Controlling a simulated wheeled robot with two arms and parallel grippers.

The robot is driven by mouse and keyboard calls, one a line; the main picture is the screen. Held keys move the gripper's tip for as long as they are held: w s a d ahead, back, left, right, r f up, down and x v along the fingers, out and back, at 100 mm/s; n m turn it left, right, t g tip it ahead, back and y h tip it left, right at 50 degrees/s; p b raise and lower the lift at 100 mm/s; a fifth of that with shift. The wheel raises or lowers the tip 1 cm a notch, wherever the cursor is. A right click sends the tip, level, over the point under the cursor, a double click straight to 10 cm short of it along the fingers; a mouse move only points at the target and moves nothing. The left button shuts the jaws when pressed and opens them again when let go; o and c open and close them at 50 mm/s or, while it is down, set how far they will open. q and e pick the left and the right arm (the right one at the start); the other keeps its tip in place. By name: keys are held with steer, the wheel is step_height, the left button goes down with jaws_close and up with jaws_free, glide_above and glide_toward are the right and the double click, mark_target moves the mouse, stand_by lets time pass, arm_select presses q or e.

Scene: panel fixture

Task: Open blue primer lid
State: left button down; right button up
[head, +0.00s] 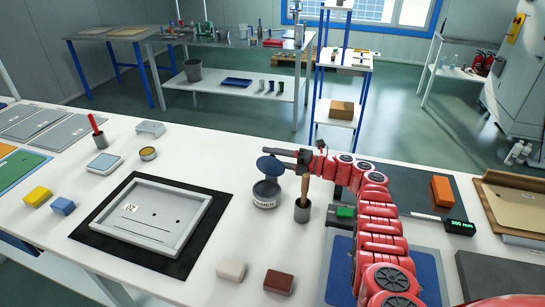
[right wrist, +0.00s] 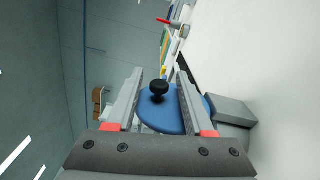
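The primer can (head: 265,196) is a grey tin with a "PRIMER" label, standing upright on the white table. Its round blue lid (head: 270,167) is raised and tilted above the can's dark open mouth. I cannot tell whether the lid still touches the rim at the back. My right gripper (head: 280,153) is at the lid's upper side. In the right wrist view the lid (right wrist: 160,118) has a black knob (right wrist: 158,89) between my two fingers, with a visible gap on each side. The right gripper (right wrist: 160,85) looks open. My left gripper is not in view.
A cup (head: 302,213) with a wooden-handled tool stands close right of the can. A grey panel frame (head: 205,210) lies on a black mat to the left. A white block (head: 231,269) and a brown block (head: 278,282) lie in front. The table around the can's front is clear.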

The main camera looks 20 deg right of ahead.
jaws_close()
stand_by(1.2)
